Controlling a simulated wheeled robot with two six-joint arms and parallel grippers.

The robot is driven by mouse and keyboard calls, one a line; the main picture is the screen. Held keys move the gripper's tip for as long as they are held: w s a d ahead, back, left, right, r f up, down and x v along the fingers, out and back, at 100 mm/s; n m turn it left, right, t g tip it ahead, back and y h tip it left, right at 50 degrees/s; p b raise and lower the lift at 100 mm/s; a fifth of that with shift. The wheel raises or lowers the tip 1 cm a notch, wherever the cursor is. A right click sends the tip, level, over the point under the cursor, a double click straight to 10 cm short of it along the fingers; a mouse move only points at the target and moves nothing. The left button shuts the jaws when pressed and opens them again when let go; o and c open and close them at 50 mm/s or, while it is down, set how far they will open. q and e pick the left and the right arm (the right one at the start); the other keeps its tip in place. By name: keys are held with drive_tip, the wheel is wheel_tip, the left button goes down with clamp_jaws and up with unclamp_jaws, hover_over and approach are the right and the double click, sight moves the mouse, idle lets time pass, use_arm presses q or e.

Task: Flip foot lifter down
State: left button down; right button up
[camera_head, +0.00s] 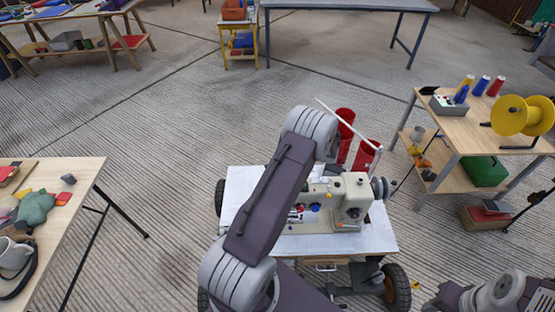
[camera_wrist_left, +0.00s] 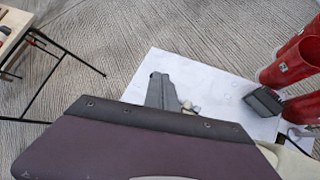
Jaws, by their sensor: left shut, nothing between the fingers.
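The cream sewing machine (camera_head: 352,190) stands on a white-topped wheeled table (camera_head: 380,238). My left arm rises from the bottom of the head view and bends over the left part of the machine. The left hand is shut with nothing in it; its fingertips are mostly hidden behind the forearm, so I cannot place them exactly. The foot lifter cannot be made out; the needle side of the machine is largely covered. In the left wrist view a purple arm link fills the bottom, with the white tabletop (camera_wrist_left: 225,75) beyond. My right gripper is out of view.
A wooden table (camera_head: 75,215) stands left, a shelf table with a yellow spool (camera_head: 508,115) right.

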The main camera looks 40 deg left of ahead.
use_arm(q)
drive_tip(key=shift+d+r, duration=0.4)
drive_tip(key=shift+r, duration=0.2)
drive_tip(key=shift+d+r, duration=0.35)
drive_tip(key=shift+r, duration=0.2)
wheel_tip(320, 180, up, 7)
drive_tip(key=w+d+t, duration=0.1)
drive_tip(key=w+d, duration=0.1)
drive_tip(key=w, duration=0.1)
drive_tip(key=s+d+r+n+h, duration=0.2)
drive_tip(key=s+d+r+n, duration=0.25)
drive_tip(key=s, duration=0.25)
drive_tip(key=s+d+f+n+h, duration=0.2)
drive_tip(key=s+d+n+h, duration=0.1)
drive_tip(key=s+d+n, duration=0.5)
drive_tip(key=s+d+f+n+g+h, duration=0.1)
drive_tip(key=s+d+f+n+h, duration=0.2)
drive_tip(key=s+d+n, duration=0.6)
drive_tip(key=shift+s+f+n+g+h, duration=0.3)
drive_tip(key=shift+s+n+h, duration=0.45)
drive_tip(key=shift+n, duration=1.6)
